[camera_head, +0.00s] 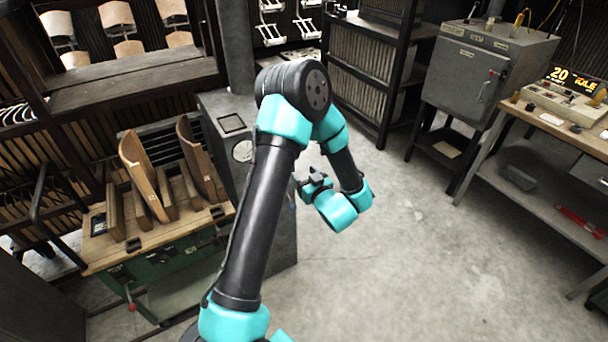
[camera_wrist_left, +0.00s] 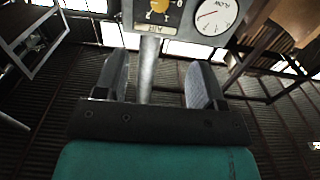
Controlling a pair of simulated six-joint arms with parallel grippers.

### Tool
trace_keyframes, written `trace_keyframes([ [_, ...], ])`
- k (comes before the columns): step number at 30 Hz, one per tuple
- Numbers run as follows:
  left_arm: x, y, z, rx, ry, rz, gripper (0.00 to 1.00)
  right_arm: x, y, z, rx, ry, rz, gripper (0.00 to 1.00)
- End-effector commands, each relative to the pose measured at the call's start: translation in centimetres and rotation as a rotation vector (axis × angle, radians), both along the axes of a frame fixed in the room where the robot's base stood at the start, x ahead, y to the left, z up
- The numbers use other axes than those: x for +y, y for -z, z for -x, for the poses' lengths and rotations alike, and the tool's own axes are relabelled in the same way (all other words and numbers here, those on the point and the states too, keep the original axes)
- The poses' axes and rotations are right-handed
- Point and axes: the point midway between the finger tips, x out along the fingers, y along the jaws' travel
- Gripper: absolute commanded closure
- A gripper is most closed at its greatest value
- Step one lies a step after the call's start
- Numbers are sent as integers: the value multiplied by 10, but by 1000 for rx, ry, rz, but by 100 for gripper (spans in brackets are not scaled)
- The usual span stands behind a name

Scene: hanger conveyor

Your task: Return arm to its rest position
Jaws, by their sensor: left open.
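My left arm rises through the middle of the head view and bends at a dark elbow, with teal joints. Its left gripper (camera_head: 313,181) is small there, past the elbow and above the concrete floor, near a grey cabinet (camera_head: 222,112). In the left wrist view the left gripper (camera_wrist_left: 158,78) has its two dark pads wide apart with nothing held between them. A pale post (camera_wrist_left: 147,70) shows beyond the gap, apart from both pads. My right gripper is in neither view.
A workbench with curved wooden pieces (camera_head: 140,172) stands at left. A grey metal cabinet (camera_head: 475,75) and a bench with a control box (camera_head: 560,103) stand at right. A round dial (camera_wrist_left: 214,16) tops the wrist view. Floor at centre right is clear.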

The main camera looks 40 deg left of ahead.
Motion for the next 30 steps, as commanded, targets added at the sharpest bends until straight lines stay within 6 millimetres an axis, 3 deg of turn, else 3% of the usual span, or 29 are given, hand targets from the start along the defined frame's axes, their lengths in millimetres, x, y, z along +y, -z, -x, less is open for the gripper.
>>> trace_keyframes([
  [10,-2,8,-3,8,39,28,37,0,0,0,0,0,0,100],
  [16,-22,52,-20,66,246,193,37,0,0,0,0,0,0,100],
  [23,-80,129,-24,235,581,514,37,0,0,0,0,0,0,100],
  [26,-112,160,-12,339,709,660,37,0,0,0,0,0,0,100],
  [30,-157,197,18,513,864,866,37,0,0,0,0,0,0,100],
])
